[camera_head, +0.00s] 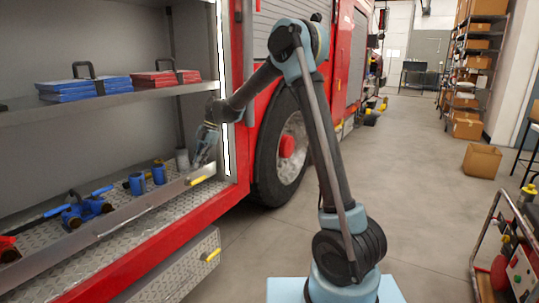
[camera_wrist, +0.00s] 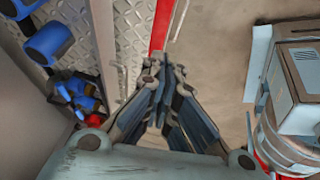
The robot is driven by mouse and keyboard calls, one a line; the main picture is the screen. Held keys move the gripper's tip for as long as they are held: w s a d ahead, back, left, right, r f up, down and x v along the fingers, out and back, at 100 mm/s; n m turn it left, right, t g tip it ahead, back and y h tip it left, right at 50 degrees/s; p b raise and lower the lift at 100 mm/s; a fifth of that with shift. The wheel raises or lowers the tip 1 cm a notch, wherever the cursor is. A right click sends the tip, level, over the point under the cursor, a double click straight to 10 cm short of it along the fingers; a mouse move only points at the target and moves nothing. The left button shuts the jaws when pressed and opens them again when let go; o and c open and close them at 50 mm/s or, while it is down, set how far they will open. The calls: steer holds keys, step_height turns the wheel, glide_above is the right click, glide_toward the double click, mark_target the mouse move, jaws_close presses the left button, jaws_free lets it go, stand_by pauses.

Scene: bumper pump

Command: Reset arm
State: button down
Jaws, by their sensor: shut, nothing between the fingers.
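My arm reaches left from its base toward the open side compartment of the red fire truck (camera_head: 125,255). My gripper (camera_head: 203,148) is at the right end of the compartment, above the edge of its lower deck (camera_head: 150,205) and below the shelf. In the wrist view my gripper (camera_wrist: 160,75) points down with its fingers together and empty, over the deck's edge and the floor.
Blue fittings (camera_head: 140,182) and a blue valve (camera_head: 85,210) lie on the deck. A cart (camera_head: 515,245) stands at right. The floor (camera_head: 425,190) between is clear.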

steer(key=s+d+r+m+t, duration=0.15)
steer(key=s+d+m, duration=0.3)
steer(key=d, duration=0.55)
steer(key=s+d+r+m+t+h, duration=0.1)
steer(key=s+d+r+m, duration=0.3)
steer(key=d, duration=0.5)
steer(key=s+d+r+m+t, duration=0.1)
steer(key=s+d+r+m, duration=0.3)
steer(key=d, duration=0.6)
steer(key=s+d+f+m+t+h, duration=0.1)
steer(key=s+d+f+m, duration=0.6)
steer(key=s+d, duration=0.3)
steer(key=s+d+f+m+t+h, duration=0.1)
steer(key=s+d+f+m+h, duration=0.1)
steer(key=s+d+f+m, duration=0.6)
steer(key=shift+s+d+f+m, duration=0.2)
steer(key=shift+s+d+m, duration=0.65)
steer(key=shift+m, duration=0.2)
